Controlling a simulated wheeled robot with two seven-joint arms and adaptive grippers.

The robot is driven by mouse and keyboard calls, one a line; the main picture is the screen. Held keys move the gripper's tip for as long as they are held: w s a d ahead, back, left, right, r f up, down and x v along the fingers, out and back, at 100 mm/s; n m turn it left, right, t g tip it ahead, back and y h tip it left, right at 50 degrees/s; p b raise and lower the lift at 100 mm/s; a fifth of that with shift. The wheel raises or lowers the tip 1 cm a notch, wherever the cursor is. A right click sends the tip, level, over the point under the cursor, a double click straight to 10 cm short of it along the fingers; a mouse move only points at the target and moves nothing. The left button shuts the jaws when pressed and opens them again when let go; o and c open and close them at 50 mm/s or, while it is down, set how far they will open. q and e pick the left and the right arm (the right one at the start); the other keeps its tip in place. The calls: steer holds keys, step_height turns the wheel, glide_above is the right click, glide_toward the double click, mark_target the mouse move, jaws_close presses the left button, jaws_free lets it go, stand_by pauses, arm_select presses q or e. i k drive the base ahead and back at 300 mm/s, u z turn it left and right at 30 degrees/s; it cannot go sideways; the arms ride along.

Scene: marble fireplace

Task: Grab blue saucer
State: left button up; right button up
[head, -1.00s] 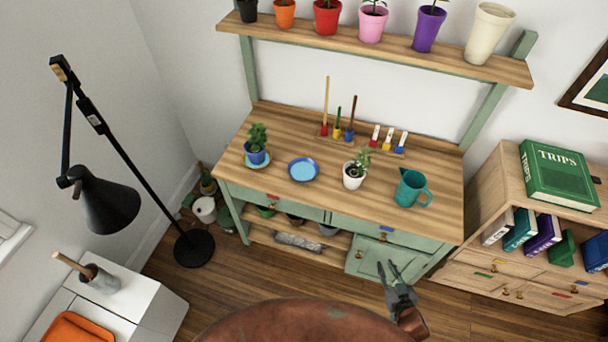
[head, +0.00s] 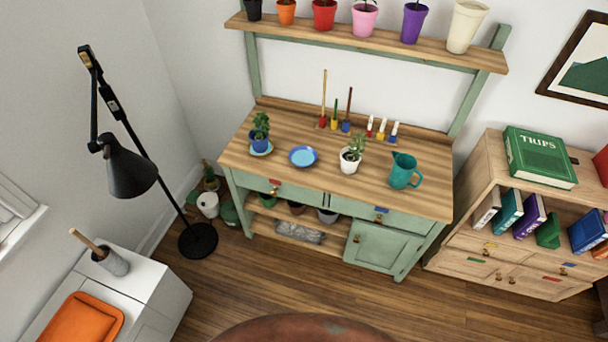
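A blue saucer (head: 303,157) lies flat and empty on the wooden top of the green potting bench (head: 325,188). It is between a plant in a blue pot (head: 260,141) on its left and a plant in a white pot (head: 349,161) on its right. The blue pot stands on a light blue saucer (head: 268,153) of its own. Neither of my grippers is in view.
A teal jug (head: 403,171) stands at the bench top's right. Small tools (head: 346,122) stand along its back. A black floor lamp (head: 130,172) is at left, a bookcase (head: 505,250) at right. The floor (head: 265,285) before the bench is clear.

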mark_target(302, 157)
steer(key=u, duration=0.9)
steer(key=i, duration=0.85)
steer(key=z, duration=0.1)
